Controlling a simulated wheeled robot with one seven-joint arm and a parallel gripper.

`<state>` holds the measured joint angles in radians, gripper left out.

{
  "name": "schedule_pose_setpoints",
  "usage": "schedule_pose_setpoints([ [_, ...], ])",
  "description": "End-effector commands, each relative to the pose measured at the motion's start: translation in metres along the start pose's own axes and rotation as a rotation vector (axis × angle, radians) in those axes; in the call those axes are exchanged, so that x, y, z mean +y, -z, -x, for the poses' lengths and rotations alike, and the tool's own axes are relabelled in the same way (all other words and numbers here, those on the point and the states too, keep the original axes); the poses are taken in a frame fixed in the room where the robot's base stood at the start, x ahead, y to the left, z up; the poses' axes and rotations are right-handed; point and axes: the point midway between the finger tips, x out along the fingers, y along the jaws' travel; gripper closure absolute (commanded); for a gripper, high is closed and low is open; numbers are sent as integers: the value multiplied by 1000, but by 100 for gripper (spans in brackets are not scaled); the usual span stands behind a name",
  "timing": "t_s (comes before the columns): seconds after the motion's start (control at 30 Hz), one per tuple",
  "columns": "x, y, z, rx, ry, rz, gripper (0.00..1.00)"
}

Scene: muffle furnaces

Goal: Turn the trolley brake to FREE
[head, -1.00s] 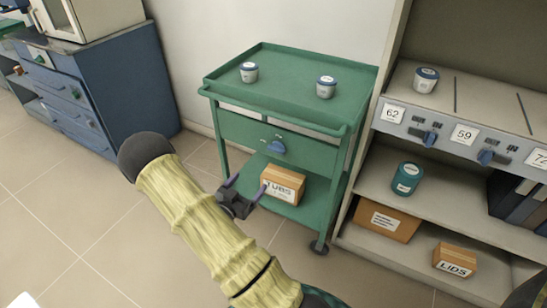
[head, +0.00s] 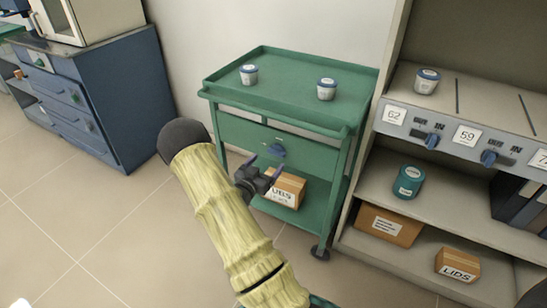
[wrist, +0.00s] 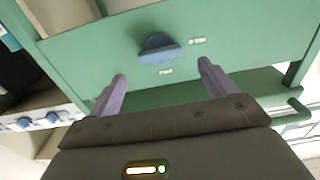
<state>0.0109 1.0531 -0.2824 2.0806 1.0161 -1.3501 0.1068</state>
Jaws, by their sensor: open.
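The green trolley (head: 290,67) stands against the wall with a drawer-like front panel. The brake knob (head: 275,149) is a blue handle on that panel. In the wrist view the knob (wrist: 159,48) lies ahead of and between my fingers, with small white labels beside and below it, too blurred to read. My gripper (head: 264,168) is open and empty, just in front of the panel and slightly below the knob in the head view. The fingers (wrist: 161,82) are spread apart in the wrist view and do not touch the knob.
Two lidded tubs (head: 249,75) (head: 326,89) stand on the trolley top. A cardboard box (head: 286,189) sits on its lower shelf. A shelf unit (head: 440,118) with blue switches stands close on the right. A blue cabinet (head: 100,95) stands left. The floor in front is clear.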

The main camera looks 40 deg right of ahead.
Motion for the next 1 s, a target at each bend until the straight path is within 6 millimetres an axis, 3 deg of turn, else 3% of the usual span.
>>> schedule_pose_setpoints([
  [0.3, 0, -1, -50, 0, 0, -2, 16],
  [0.67, 0, 0, -58, 0, 1, 0, 16],
  [0.73, 0, 0, -58, 0, 1, 0, 24],
  [0.9, 0, 0, -58, 0, 1, 0, 58],
  [1.0, 0, 0, -58, -1, 1, 0, 61],
])
